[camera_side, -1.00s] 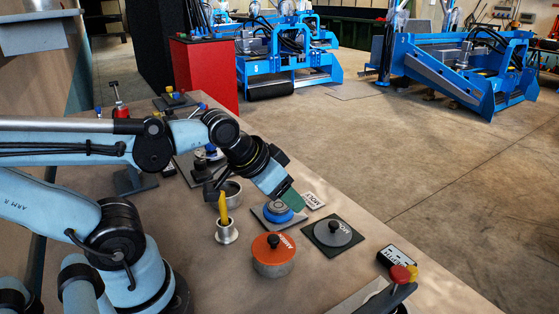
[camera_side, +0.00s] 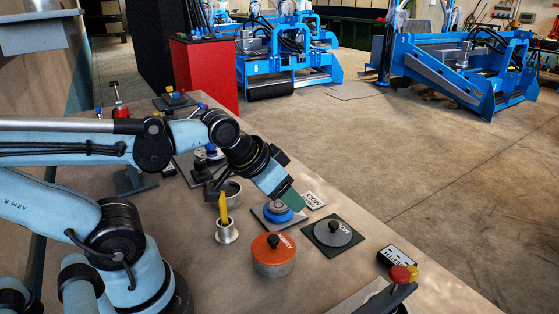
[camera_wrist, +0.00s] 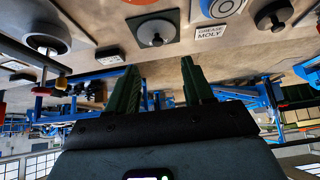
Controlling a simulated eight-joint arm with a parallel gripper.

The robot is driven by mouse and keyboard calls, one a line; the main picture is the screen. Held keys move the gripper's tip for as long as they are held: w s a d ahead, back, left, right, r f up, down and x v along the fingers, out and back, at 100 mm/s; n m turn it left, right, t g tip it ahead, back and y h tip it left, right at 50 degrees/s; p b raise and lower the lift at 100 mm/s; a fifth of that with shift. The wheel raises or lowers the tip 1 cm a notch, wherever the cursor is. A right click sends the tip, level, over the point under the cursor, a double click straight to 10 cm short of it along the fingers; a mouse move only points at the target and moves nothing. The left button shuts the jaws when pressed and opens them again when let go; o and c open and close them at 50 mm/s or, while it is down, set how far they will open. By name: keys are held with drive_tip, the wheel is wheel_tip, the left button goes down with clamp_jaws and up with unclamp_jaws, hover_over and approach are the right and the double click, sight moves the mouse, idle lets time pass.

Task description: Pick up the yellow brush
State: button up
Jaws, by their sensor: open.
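The yellow brush (camera_side: 223,208) stands upright in a small metal cup (camera_side: 226,234) on the bench in the side view. My gripper (camera_side: 295,202) is to the right of the brush and apart from it, over the area near the blue round piece. Its two green fingers (camera_wrist: 160,64) are spread with nothing between them in the wrist view. The brush does not show in the wrist view. The lower part of the brush is hidden inside the cup.
An orange-lidded tin (camera_side: 273,255) stands right of the cup. A blue round piece (camera_side: 277,212) and a grey disc on a dark pad (camera_side: 332,233) lie further right. A small white card (camera_side: 314,201) lies near my gripper.

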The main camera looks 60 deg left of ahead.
drive_tip(key=shift+c, duration=0.4)
wheel_tip(320, 180, up, 3)
drive_tip(key=m+g, duration=0.4)
drive_tip(key=g, duration=0.3)
hover_over(225, 224)
drive_tip(key=shift+w+a+f, duration=0.1)
drive_tip(key=shift+w+a, duration=0.15)
drive_tip(key=shift+a, duration=0.2)
drive_tip(key=shift+s+f, duration=0.1)
drive_tip(key=shift+f, duration=5.85)
clamp_jaws()
